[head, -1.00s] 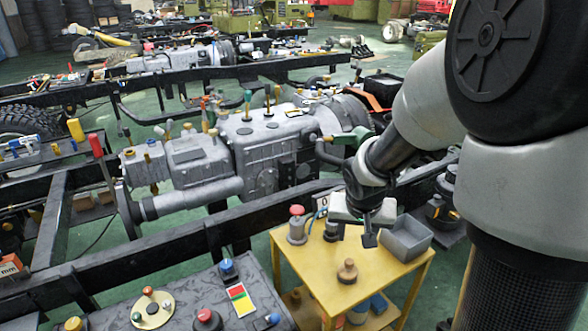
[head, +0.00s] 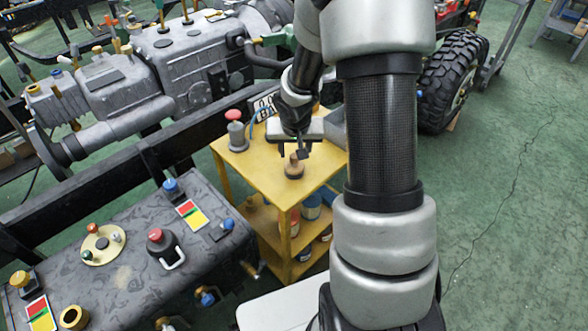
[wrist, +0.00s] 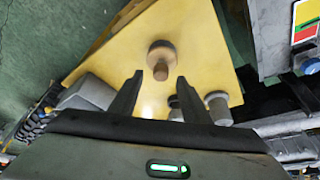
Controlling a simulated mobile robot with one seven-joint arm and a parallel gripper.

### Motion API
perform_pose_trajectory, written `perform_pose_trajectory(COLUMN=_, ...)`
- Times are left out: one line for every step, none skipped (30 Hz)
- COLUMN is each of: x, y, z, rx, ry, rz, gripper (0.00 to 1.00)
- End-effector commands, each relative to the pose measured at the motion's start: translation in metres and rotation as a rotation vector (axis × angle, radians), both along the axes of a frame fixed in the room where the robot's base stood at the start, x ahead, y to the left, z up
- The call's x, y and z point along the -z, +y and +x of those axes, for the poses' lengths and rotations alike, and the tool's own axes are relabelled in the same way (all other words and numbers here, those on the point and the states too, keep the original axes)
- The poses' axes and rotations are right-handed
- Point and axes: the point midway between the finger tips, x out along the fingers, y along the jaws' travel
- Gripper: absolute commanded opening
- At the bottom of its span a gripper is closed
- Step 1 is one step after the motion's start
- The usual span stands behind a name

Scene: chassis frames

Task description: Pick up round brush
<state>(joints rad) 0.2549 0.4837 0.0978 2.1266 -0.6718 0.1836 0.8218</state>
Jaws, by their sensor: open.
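The round brush (head: 294,167) is a small brown disc with an upright knob. It stands on the yellow table top (head: 262,158), near its front corner. In the wrist view the brush (wrist: 161,57) lies ahead of the fingers, roughly midway between them. My gripper (head: 302,147) is above the table, just behind and above the brush in the head view. In the wrist view my gripper (wrist: 153,92) has its two dark fingers spread apart with nothing between them. A gap shows between the fingertips and the brush.
A grey post with a red knob (head: 235,131) stands on the table left of my gripper. A grey bin (wrist: 91,92) is at the table's other side. A dark bench (head: 130,235) with buttons is at the front left. Open green floor (head: 500,200) lies to the right.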

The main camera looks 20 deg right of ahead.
Motion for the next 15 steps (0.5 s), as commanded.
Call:
perform_pose_trajectory(x=0.011, y=0.0, z=0.003, rx=-0.001, ry=0.003, rz=0.001, gripper=0.43)
perform_pose_trajectory(x=0.016, y=-0.001, z=0.005, rx=-0.002, ry=0.003, rz=0.0, gripper=0.43)
perform_pose_trajectory(x=0.022, y=-0.001, z=0.008, rx=-0.001, ry=0.003, rz=0.001, gripper=0.43)
perform_pose_trajectory(x=0.026, y=-0.002, z=0.01, rx=-0.002, ry=0.003, rz=0.0, gripper=0.43)
perform_pose_trajectory(x=0.03, y=-0.002, z=0.011, rx=-0.001, ry=0.004, rz=0.0, gripper=0.43)
perform_pose_trajectory(x=0.034, y=-0.003, z=0.013, rx=-0.001, ry=0.002, rz=0.0, gripper=0.43)
perform_pose_trajectory(x=0.036, y=-0.004, z=0.015, rx=-0.001, ry=0.002, rz=0.0, gripper=0.43)
perform_pose_trajectory(x=0.038, y=-0.004, z=0.015, rx=-0.002, ry=0.002, rz=0.0, gripper=0.43)
perform_pose_trajectory(x=0.04, y=-0.004, z=0.016, rx=-0.002, ry=0.002, rz=0.0, gripper=0.43)
perform_pose_trajectory(x=0.041, y=-0.005, z=0.017, rx=-0.002, ry=0.001, rz=0.0, gripper=0.43)
perform_pose_trajectory(x=0.041, y=-0.005, z=0.017, rx=-0.001, ry=0.001, rz=0.0, gripper=0.43)
perform_pose_trajectory(x=0.041, y=-0.005, z=0.017, rx=-0.001, ry=0.0, rz=0.0, gripper=0.43)
perform_pose_trajectory(x=0.041, y=-0.005, z=0.017, rx=-0.001, ry=0.0, rz=0.0, gripper=0.43)
perform_pose_trajectory(x=0.04, y=-0.005, z=0.017, rx=0.0, ry=0.0, rz=0.0, gripper=0.43)
perform_pose_trajectory(x=0.04, y=-0.005, z=0.017, rx=0.0, ry=0.0, rz=0.0, gripper=0.43)
